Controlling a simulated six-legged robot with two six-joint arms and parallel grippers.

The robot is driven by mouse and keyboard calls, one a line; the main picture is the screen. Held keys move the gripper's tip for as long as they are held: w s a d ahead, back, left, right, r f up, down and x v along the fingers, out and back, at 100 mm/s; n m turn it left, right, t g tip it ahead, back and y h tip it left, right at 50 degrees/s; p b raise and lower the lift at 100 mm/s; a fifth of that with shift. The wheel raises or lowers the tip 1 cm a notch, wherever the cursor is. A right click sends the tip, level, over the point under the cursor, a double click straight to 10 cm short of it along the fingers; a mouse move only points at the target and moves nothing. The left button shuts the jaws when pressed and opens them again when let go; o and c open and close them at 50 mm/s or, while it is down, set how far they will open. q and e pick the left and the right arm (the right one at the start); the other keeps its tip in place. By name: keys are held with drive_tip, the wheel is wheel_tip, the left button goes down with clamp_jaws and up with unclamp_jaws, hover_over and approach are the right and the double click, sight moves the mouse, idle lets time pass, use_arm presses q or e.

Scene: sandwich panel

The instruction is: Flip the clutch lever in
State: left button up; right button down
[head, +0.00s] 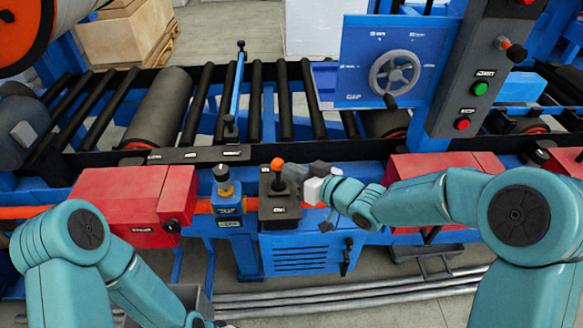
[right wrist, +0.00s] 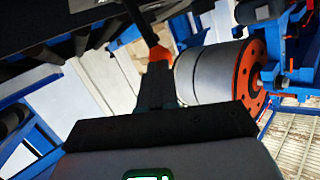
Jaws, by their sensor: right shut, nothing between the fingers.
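A lever with an orange knob (head: 277,163) stands on a dark control box (head: 280,208) at the middle of the machine front. I take it for the clutch lever; its label is too small to read. My right gripper (head: 290,172) is shut and empty, right beside the knob on its right side. In the right wrist view the shut fingers (right wrist: 158,80) point at the orange knob (right wrist: 160,53), with its dark stem above. Whether they touch it I cannot tell. My left arm reaches down to the bottom edge, where its gripper (head: 205,322) barely shows.
Red housings (head: 135,195) flank both sides. Behind are black rollers (head: 255,100), a handwheel (head: 394,72) and a grey button panel (head: 485,70). Pipes lie on the floor below.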

drive_tip(key=shift+w+a+f, duration=0.1)
drive_tip(key=shift+w+a, duration=0.15)
